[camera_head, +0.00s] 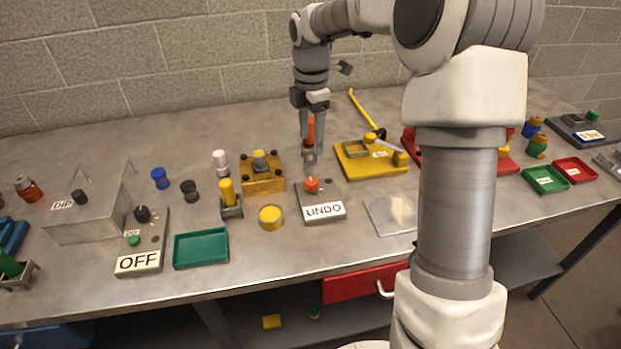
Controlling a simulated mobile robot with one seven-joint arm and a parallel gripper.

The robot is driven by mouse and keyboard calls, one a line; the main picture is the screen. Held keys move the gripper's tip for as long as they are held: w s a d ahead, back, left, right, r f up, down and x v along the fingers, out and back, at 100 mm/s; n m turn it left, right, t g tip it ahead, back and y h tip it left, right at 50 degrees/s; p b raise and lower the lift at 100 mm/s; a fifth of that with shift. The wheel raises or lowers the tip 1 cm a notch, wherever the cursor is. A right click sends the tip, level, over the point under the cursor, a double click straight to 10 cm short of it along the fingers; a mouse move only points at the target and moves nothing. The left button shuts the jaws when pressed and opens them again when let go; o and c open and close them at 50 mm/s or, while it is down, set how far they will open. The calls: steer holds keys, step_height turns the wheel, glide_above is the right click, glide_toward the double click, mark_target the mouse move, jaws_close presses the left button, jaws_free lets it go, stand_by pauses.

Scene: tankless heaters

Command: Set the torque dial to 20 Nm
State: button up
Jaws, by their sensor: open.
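A second box, labelled OFF (138,262), carries a black knob (143,213) and a green button (133,241). No Nm scale is readable, so I cannot tell which knob is the torque dial or its setting.
A green tray (201,249) is at the front. My arm hides part of the right side.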

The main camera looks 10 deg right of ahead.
mark_target(311, 181)
step_height(311, 181, down, 13)
steer(key=shift+f+b, duration=0.15)
steer(key=shift+b, duration=0.5)
jaws_close()
